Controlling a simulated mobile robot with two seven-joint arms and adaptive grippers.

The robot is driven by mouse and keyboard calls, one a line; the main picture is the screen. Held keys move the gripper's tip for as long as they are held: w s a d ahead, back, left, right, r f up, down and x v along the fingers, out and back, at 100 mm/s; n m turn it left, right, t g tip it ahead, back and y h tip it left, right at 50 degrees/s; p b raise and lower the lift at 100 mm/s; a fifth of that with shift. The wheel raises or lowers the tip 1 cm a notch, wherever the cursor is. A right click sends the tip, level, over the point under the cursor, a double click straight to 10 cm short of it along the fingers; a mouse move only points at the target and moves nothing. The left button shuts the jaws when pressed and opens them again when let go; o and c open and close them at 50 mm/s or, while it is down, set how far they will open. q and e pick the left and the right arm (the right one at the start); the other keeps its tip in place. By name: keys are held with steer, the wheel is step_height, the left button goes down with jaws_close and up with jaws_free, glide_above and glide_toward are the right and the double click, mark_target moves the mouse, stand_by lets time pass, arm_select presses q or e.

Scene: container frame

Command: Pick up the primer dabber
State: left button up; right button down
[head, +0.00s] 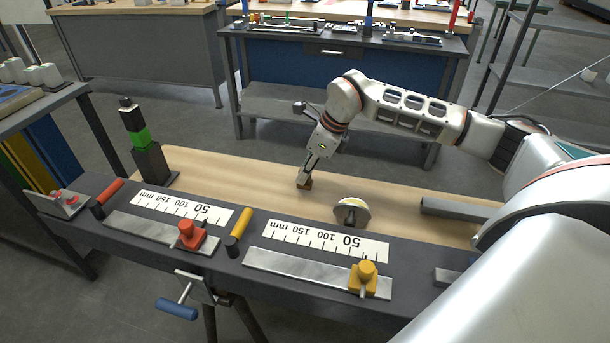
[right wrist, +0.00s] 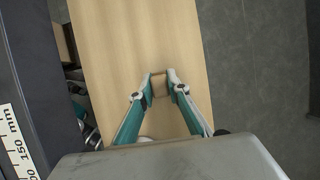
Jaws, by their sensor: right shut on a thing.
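The primer dabber (head: 305,185) shows as a small brown block at the tip of my right gripper (head: 306,178) in the head view, over the wooden bench top. In the right wrist view the dabber (right wrist: 159,86) sits between the two fingertips of the right gripper (right wrist: 160,80), which are shut on it. Its far side is partly hidden by the fingers. I cannot tell whether it touches the wood. My left gripper is not in view.
The dark front rail (head: 240,265) carries scales, a red clamp (head: 190,236) and a yellow clamp (head: 363,275). A black and green post (head: 143,145) stands at left. The wood between is clear.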

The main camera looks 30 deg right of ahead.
step_height(320, 180, up, 19)
steer(key=p, duration=0.2)
steer(key=shift+r, duration=0.1)
